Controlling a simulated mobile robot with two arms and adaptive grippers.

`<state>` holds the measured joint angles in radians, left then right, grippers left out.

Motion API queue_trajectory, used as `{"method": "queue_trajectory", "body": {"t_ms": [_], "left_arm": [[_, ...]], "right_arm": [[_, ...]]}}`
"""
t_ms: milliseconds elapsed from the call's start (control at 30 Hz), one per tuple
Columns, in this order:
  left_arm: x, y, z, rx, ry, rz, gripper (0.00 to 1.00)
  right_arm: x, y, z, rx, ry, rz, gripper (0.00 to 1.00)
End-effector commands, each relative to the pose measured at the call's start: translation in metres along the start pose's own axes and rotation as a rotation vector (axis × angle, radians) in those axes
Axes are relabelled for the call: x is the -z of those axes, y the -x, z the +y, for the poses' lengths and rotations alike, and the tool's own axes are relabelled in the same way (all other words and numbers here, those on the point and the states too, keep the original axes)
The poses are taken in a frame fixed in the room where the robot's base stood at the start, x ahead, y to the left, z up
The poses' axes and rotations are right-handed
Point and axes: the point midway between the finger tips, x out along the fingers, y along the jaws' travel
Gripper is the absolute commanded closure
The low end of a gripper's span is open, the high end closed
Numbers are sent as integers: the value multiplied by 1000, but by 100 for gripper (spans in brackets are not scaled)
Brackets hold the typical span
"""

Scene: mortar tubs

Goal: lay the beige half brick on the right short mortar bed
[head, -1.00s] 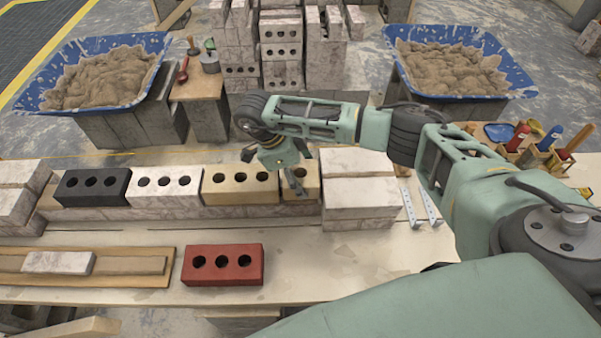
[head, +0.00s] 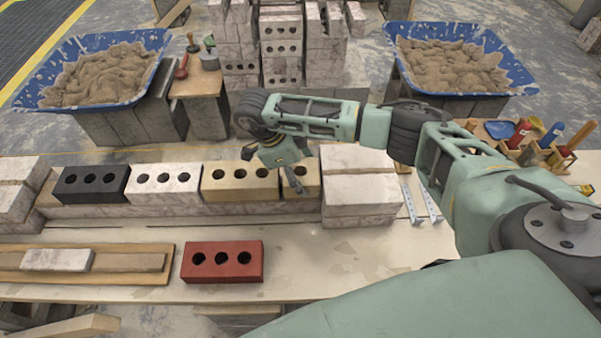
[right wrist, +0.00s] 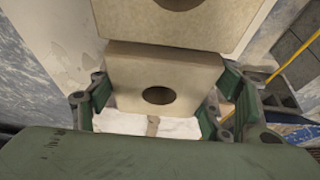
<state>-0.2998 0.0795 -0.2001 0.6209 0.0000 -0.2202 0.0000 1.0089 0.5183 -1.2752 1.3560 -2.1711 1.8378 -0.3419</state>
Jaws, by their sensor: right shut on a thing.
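The beige half brick (head: 311,179), with one dark hole, sits at the right end of the brick row, between the full beige brick (head: 222,191) and the white brick stack. My right gripper (head: 293,183) is at it from above. In the right wrist view, the fingers stand on either side of the half brick (right wrist: 125,85), and the gripper is shut on it. The half brick looks level and in line with the row. The right short mortar bed is hidden under it, so contact cannot be seen. My left gripper is out of view.
White bricks (head: 360,193) stand right of the half brick. A black brick (head: 92,199) and a white brick (head: 165,201) continue the row leftward. A red brick (head: 223,276) lies in front. Metal brackets (head: 411,205) lie at right. Blue mortar tubs (head: 150,42) stand behind.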

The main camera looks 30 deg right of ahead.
Motion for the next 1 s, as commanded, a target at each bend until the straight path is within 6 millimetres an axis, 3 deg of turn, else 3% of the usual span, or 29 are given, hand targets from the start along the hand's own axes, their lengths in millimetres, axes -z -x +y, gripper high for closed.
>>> {"method": "queue_trajectory", "body": {"t_ms": [167,200,400,767,1000], "left_arm": [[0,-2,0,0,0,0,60],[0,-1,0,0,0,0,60],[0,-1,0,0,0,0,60],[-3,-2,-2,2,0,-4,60],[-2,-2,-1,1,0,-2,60]], "right_arm": [[0,-1,-1,2,-2,-1,87],[0,0,-1,2,-2,-1,25],[0,-1,-1,1,-1,-1,8],[-1,-2,0,-1,1,0,7],[-1,28,-1,4,2,-3,7]]}}
